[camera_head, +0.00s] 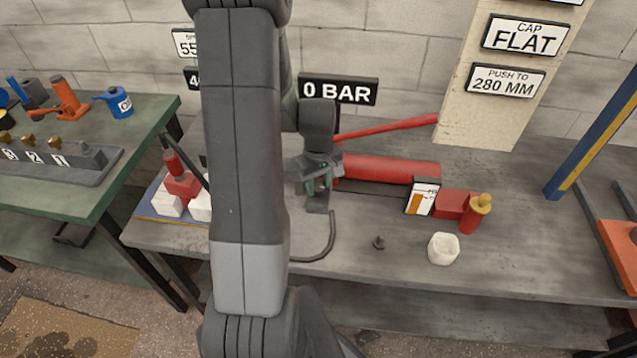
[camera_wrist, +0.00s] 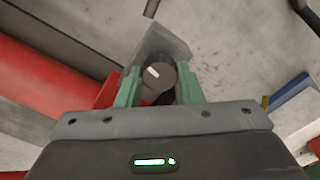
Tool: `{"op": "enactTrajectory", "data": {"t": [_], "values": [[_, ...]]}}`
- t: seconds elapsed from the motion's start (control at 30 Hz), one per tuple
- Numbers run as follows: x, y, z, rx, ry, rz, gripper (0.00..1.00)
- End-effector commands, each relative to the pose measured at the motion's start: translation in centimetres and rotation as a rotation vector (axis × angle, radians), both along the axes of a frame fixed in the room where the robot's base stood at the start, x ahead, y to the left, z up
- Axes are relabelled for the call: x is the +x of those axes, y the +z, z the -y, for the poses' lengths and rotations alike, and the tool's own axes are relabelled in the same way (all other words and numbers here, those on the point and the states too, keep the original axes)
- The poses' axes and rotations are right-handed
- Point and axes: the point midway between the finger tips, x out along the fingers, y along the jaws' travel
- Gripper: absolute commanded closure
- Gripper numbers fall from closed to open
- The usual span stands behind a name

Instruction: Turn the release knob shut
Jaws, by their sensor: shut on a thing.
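The release knob (camera_wrist: 158,80) is a dark round knob with a white mark, seen between the green fingers of my gripper (camera_wrist: 158,88) in the wrist view. My gripper is shut on the knob, one finger on each side. In the head view my gripper (camera_head: 318,186) is at the left end of a red pump cylinder (camera_head: 390,170) on the grey bench. The knob is hidden there behind the gripper and wrist. The white mark on the knob points up and to the left in the wrist view.
A red lever (camera_head: 390,127) runs above the cylinder. A "0 BAR" sign (camera_head: 338,91) hangs on the wall behind. A red tool (camera_head: 180,182) stands left of my arm.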

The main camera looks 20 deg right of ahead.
Motion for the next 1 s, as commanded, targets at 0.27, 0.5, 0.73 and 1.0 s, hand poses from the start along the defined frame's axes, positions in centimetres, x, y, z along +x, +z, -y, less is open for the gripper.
{"op": "enactTrajectory", "data": {"t": [0.27,0.5,0.73,1.0], "values": [[0.04,-0.03,0.01,-0.001,-0.148,0.002,0.89],[0.04,-0.05,0.01,-0.001,-0.365,0.001,0.89],[0.05,-0.03,0.00,-0.001,-0.584,0.001,0.89],[0.08,0.02,0.01,-0.001,-0.840,0.003,0.89]]}}
